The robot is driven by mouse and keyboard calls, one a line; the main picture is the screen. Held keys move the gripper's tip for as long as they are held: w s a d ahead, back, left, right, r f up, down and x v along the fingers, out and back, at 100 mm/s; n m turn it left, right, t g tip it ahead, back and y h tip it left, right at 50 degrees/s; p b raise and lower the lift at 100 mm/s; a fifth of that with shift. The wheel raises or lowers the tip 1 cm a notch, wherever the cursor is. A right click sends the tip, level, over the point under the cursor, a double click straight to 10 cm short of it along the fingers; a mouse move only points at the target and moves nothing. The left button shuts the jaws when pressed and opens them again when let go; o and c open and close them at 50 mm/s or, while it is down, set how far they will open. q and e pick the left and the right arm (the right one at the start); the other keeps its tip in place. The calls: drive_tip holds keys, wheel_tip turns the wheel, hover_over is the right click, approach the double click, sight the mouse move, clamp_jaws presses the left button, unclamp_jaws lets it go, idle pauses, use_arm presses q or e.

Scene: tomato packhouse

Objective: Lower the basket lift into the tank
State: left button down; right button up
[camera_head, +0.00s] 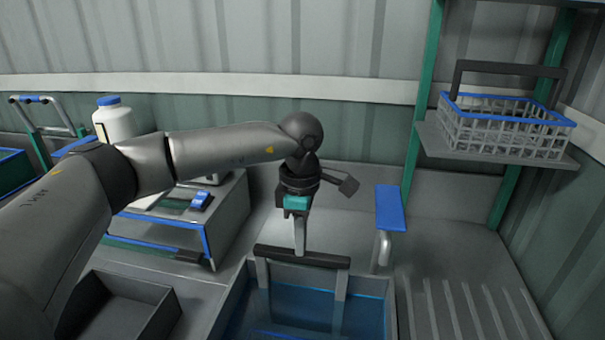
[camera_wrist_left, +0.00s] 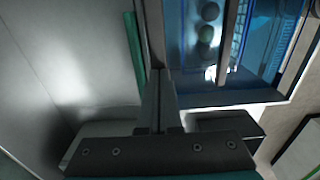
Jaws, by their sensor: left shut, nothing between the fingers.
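The tank (camera_head: 233,306) stands at the bottom centre of the head view with blue water in it. The basket lift shows as a black crossbar (camera_head: 318,259) on two grey uprights that go down into the tank; its lower part is hard to make out. My left gripper (camera_head: 300,249) points down at the crossbar, shut and empty; I cannot tell if it touches the bar. In the left wrist view the shut fingers (camera_wrist_left: 160,105) are beside the tank rim (camera_wrist_left: 225,98), with round items and blue mesh in the water. My right gripper is not in view.
A blue-topped grey post (camera_head: 389,208) stands behind the tank on the right. A ribbed board (camera_head: 465,308) lies right of it. A wire basket (camera_head: 505,128) sits on a shelf. At left are a white bottle (camera_head: 113,125), a blue-edged stand (camera_head: 226,215) and a grey bin (camera_head: 160,310).

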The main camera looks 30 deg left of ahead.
use_arm(q)
wheel_tip(320, 180, up, 16)
drive_tip(key=p, duration=1.1)
drive_tip(key=shift+r, duration=0.15)
